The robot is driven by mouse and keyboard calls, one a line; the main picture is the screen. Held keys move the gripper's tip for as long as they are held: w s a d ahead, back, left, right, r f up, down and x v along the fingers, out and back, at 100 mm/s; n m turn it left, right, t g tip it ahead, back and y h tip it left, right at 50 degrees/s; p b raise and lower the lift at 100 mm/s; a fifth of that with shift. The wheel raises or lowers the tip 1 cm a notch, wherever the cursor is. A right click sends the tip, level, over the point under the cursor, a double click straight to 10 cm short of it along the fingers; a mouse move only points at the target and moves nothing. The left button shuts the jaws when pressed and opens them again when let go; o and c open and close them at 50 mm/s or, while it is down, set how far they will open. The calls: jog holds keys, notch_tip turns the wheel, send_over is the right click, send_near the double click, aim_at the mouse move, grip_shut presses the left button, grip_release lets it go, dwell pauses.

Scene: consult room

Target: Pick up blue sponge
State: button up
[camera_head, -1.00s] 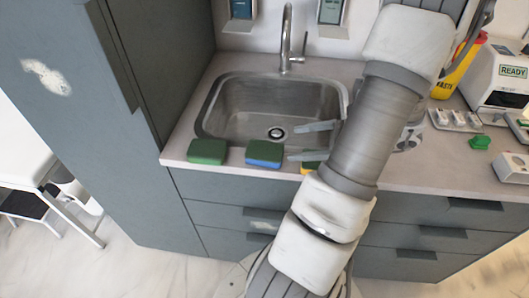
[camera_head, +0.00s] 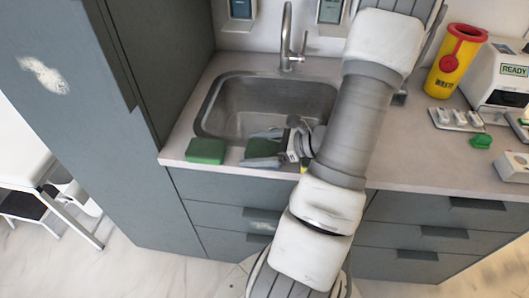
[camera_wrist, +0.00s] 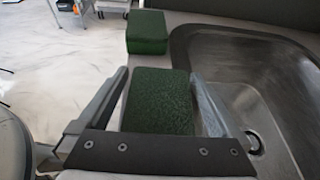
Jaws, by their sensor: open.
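The blue sponge (camera_head: 258,149), with a green top, lies on the counter's front edge before the sink. Its blue side is hidden now. My gripper (camera_head: 263,147) is open, with one finger on the sink side and one on the front side of this sponge. In the wrist view its green top (camera_wrist: 160,102) sits between the two fingers (camera_wrist: 158,80), not clamped. Whether a finger touches it I cannot tell. A green sponge (camera_head: 205,151) lies to its left, and it also shows farther off in the wrist view (camera_wrist: 147,33).
A sponge with yellow (camera_head: 304,167) is mostly hidden by my arm to the right. The sink (camera_head: 222,110) is directly behind. A yellow waste container (camera_head: 446,75), a white device (camera_head: 502,72) and a small tray (camera_head: 455,122) stand at the right. Drawers front the counter.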

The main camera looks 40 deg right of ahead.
jog(key=c, duration=1.1)
jog(key=shift+c, duration=0.2)
